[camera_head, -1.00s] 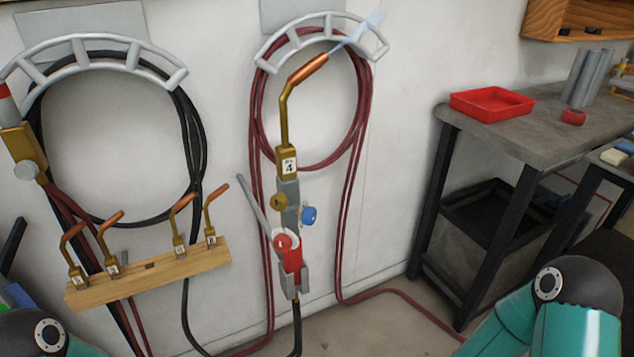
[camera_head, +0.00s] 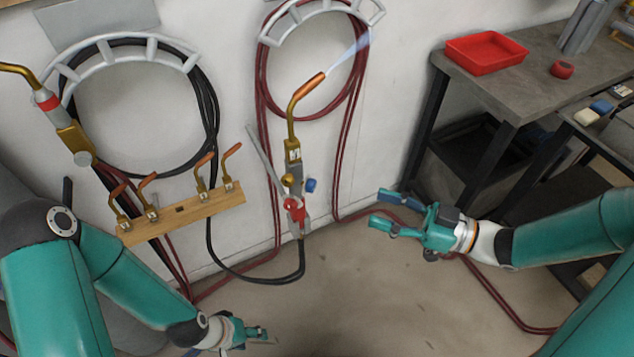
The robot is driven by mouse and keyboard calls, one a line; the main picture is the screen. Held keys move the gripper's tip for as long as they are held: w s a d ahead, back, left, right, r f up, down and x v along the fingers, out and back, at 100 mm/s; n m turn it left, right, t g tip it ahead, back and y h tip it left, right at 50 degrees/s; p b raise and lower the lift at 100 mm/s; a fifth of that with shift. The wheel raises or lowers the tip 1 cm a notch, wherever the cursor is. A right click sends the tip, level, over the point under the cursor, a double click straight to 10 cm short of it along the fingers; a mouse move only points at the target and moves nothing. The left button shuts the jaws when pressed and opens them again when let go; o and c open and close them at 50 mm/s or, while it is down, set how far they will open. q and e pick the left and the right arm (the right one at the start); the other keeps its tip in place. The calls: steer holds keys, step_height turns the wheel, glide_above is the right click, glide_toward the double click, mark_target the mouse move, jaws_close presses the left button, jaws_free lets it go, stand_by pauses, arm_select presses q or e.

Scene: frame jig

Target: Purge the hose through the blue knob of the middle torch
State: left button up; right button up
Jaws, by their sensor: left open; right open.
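The middle torch (camera_head: 294,172) stands upright at the wall with a copper tip and a pale blue plume leaving it. Its blue knob (camera_head: 310,185) is on the right side of the body, with a brass knob (camera_head: 287,181) on the left and a red part (camera_head: 295,208) below. My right gripper (camera_head: 380,209) is open and empty, to the right of the torch and slightly below the blue knob, apart from it. My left gripper (camera_head: 270,336) is low at the bottom, below the torch, open and touching nothing that I can see.
A wooden rack (camera_head: 190,215) with several copper tips is on the wall to the left. Another torch (camera_head: 72,138) hangs at far left. Hoses hang on two wall holders. A workbench (camera_head: 530,70) with a red tray (camera_head: 486,53) stands at right. The floor between my arms is clear.

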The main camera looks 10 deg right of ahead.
mark_target(310, 185)
steer(key=p+x, duration=0.1)
steer(key=x, duration=1.2)
steer(key=shift+w, duration=0.15)
steer(key=shift+a, duration=0.1)
jaws_close()
